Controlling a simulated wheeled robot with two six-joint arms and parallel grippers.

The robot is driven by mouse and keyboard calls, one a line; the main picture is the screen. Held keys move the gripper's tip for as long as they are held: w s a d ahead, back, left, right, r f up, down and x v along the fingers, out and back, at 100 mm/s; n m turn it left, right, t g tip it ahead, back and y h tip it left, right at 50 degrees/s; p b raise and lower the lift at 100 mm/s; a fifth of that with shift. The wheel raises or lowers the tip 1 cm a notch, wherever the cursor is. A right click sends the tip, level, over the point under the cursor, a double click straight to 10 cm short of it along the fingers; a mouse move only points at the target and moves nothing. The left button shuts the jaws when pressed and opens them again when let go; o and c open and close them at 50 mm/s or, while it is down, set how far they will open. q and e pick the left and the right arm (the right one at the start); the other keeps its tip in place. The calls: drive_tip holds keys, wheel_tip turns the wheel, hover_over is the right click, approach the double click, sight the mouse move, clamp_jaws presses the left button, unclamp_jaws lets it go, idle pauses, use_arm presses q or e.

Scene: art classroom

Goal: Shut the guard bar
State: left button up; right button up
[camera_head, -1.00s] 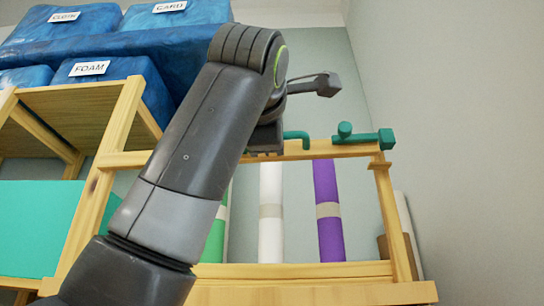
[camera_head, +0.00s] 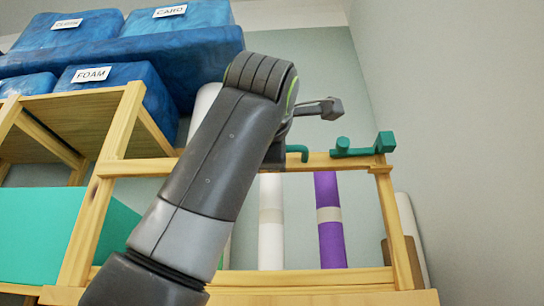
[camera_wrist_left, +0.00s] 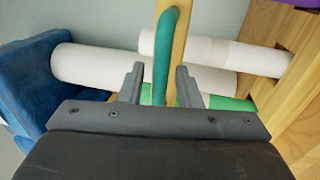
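A wooden rail (camera_head: 335,162) runs across the upper front of the rack. A teal bent handle (camera_head: 297,151) shows just right of my arm, and a teal catch (camera_head: 364,145) sits at the rail's right end. In the left wrist view a teal bar (camera_wrist_left: 162,50) runs along the wood and passes between the fingers of my left gripper (camera_wrist_left: 159,68). The fingers are open, one on each side of it, with gaps visible. In the head view my left arm hides most of that gripper and the bar's left part. My right gripper is not in view.
Behind the rail stand a white roll (camera_head: 271,225) and a purple roll (camera_head: 329,220); a green roll (camera_wrist_left: 232,103) shows in the wrist view. A plain wall (camera_head: 455,130) closes off the right side.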

use_arm(q)
drive_tip(key=shift+s+f+b, duration=0.3)
drive_tip(key=shift+s+b, duration=0.2)
drive_tip(key=b+v, duration=0.7)
drive_tip(key=v, duration=0.9)
drive_tip(key=shift+s, duration=0.3)
drive_tip(key=shift+w+r, duration=0.1)
